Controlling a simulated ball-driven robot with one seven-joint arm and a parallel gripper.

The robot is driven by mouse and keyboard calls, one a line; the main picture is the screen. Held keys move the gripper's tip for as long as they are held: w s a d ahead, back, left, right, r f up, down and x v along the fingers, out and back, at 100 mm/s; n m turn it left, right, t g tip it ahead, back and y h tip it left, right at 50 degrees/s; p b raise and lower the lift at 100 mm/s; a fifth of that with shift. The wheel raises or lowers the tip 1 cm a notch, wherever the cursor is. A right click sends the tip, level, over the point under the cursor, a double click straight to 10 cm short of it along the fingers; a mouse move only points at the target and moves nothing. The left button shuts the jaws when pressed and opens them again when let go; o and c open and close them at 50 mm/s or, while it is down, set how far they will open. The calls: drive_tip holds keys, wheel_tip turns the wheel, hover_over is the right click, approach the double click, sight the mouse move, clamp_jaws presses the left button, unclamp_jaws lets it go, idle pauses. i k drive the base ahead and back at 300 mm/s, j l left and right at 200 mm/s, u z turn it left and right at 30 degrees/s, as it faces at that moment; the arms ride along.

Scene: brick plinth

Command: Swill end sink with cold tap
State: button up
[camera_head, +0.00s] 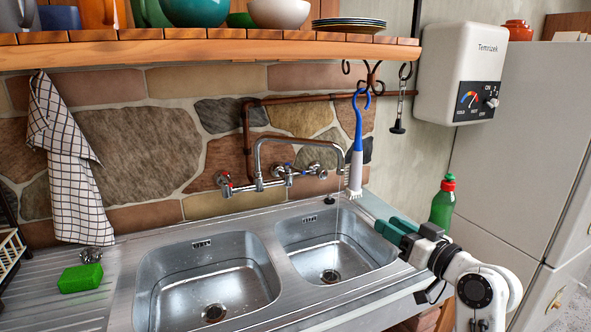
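A steel double sink holds a left basin (178,285) and a smaller right basin (350,262), each with a dark drain. The mixer tap's spout (300,141) arches over the right basin. A thin, faint stream of water (337,208) seems to fall from its tip. The cold tap (289,168) has a blue mark, and the hot tap (222,179) has a red mark. My gripper (384,226), with teal fingers, is at the right basin's right edge, away from the taps. It appears empty; the gap between its fingers is unclear.
A blue-and-white brush (357,145) hangs beside the spout. A green bottle (442,205) stands behind my gripper. A green sponge (80,278) lies on the left drainer. A wooden shelf (200,50) overhangs the taps, and a checked towel (68,165) hangs left.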

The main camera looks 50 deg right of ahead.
sight(287, 167)
drive_tip(key=i+l, duration=0.25)
drive_tip(key=i, duration=0.15)
drive_tip(key=i+l, duration=0.25)
drive_tip(key=i, duration=0.15)
